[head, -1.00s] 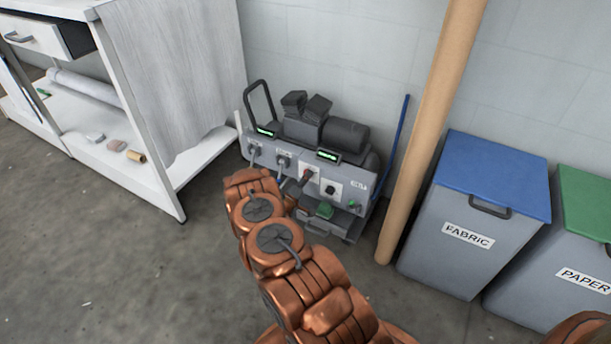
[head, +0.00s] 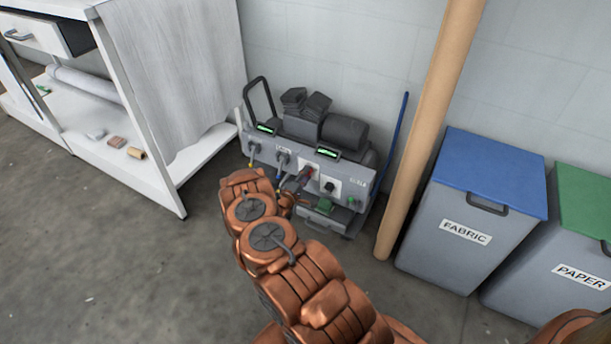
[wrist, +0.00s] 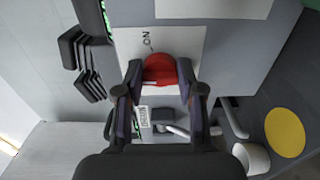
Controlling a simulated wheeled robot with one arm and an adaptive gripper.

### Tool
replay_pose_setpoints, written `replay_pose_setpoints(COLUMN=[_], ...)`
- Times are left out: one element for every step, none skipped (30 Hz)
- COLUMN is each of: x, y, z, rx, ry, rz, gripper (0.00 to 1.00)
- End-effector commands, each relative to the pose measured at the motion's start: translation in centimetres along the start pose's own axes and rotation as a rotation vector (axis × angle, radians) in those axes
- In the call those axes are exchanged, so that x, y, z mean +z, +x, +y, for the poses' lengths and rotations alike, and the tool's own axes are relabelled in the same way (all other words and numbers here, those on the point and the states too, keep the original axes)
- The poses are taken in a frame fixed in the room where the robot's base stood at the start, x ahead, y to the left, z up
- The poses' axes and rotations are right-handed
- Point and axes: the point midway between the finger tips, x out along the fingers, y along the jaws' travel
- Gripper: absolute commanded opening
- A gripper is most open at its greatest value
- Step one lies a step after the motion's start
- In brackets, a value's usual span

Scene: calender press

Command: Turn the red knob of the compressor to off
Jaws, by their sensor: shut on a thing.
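The compressor (head: 270,154) is a grey machine on the floor against the wall, with a front panel of knobs and two green displays. Its red knob (wrist: 160,69) sits on a white plate (wrist: 187,42) in the wrist view, with an "ON" label above it. In the head view the red knob (head: 308,172) shows small on the panel. My gripper (wrist: 158,82) is shut on the red knob, one finger on each side. In the head view my arm hides part of the panel's lower left.
A tan pole (head: 432,130) leans to the right of the compressor. A fabric bin (head: 438,240) and a paper bin (head: 560,275) stand further right. A white shelf table (head: 165,190) stands at left. The floor in front is clear.

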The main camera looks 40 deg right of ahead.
Motion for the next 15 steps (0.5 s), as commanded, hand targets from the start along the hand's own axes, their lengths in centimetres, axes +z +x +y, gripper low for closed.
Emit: replay_pose_setpoints(x=[0.09,0.09,0.09,0.08,0.09,0.09,0.08,0.08,0.07,0.06,0.06,0.05,0.04,0.04,0.03], y=[-0.01,-0.02,-0.02,-0.02,-0.02,-0.02,-0.02,-0.02,-0.01,-0.01,-0.01,-0.01,-0.01,-0.01,-0.01], z=[-0.06,-0.06,-0.06,-0.06,-0.06,-0.06,-0.06,-0.06,-0.05,-0.05,-0.05,-0.04,-0.03,-0.03,-0.03], rx=[-0.001,-0.001,-0.001,-0.001,-0.001,-0.001,-0.001,-0.001,-0.001,-0.001,-0.001,-0.001,-0.001,-0.001,-0.001], ry=[-0.002,-0.002,-0.002,-0.001,-0.001,-0.001,-0.001,-0.001,-0.001,-0.001,-0.001,0.0,0.0,0.0,0.0], rz=[-0.002,-0.001,-0.001,-0.001,-0.001,-0.001,-0.001,-0.001,-0.001,-0.001,-0.001,-0.001,0.0,0.0,0.0], gripper=[0.03,0.03,0.03,0.03,0.03,0.03,0.41,0.44,0.48,0.51,0.54,0.58,0.61,0.63,0.63])
